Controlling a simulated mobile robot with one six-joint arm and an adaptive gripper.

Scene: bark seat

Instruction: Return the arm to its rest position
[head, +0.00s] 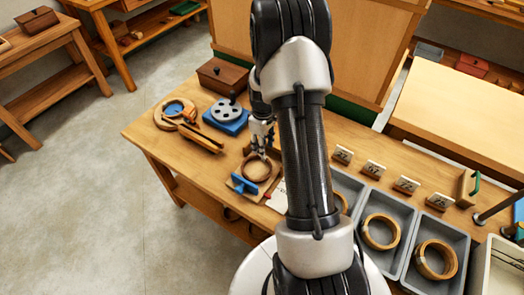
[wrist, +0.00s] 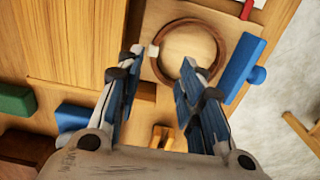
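My gripper (head: 262,140) hangs over the workbench (head: 308,128), close to a dark brown ring (head: 257,168) on a small wooden board with a blue clamp (head: 243,184). In the wrist view my gripper (wrist: 165,62) has its two fingers spread apart with nothing between them. The brown ring (wrist: 222,48) lies beyond the fingertips on its board, and the blue clamp (wrist: 246,70) is at its right. My arm reaches across the middle of the head view and hides part of the bench.
Grey trays (head: 390,200) with wooden rings stand right, behind them several numbered blocks (head: 374,170). Left on the bench are a blue base with a grey disc (head: 226,115), a wooden box (head: 222,76) and a round wooden piece (head: 170,108). Open floor (head: 90,190) lies left.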

